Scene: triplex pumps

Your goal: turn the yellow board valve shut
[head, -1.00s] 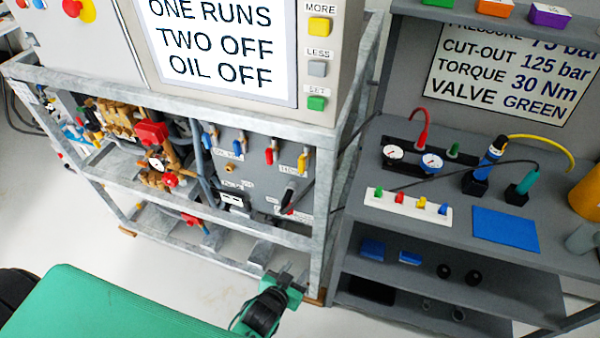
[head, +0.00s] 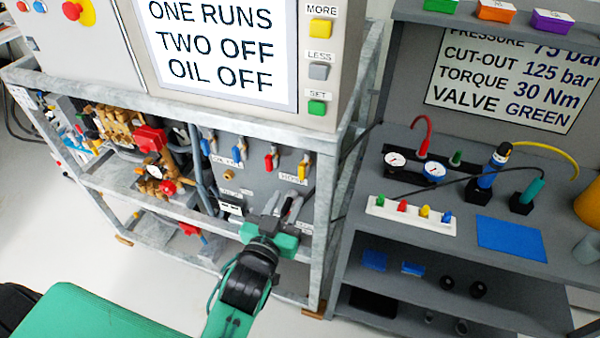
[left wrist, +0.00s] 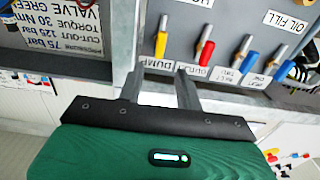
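The yellow board valve (head: 303,168) is a lever at the right end of a row of levers on the grey board (head: 250,185). Its yellow handle lies lengthwise up and down in the picture. In the left wrist view the yellow valve (left wrist: 161,42) stands beyond the fingertips, roughly in line with the gap between them, above a label reading DUMP. My left gripper (head: 285,206) is in front of the board below the yellow valve; its two fingers also show in the left wrist view (left wrist: 160,82), spread, with nothing between them. My right gripper is out of view.
A red lever (head: 270,160) and blue levers (head: 237,152) sit beside the yellow one. Grey frame rails (head: 322,215) surround the board. A grey shelf unit (head: 395,215) with gauges, cables and colored pegs stands to the right.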

